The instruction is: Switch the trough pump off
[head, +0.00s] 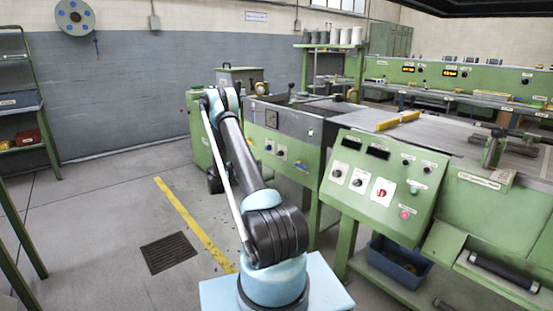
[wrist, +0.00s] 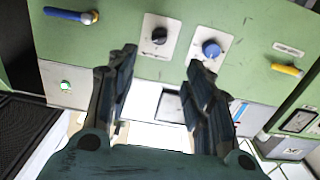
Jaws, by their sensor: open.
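The wrist view shows a green machine front with a black rotary knob (wrist: 159,36) and a blue rotary knob (wrist: 211,48), each on a white plate. The small plates also show in the head view (head: 281,153). No label for the trough pump is legible, so I cannot tell which control is its switch. My gripper (wrist: 160,60) is open, with one finger near each knob's plate and nothing between the fingers. Contact with the panel cannot be judged. In the head view the gripper is hidden behind my arm.
In the head view, a sloped green console (head: 350,218) with knobs and buttons stands right of my arm.

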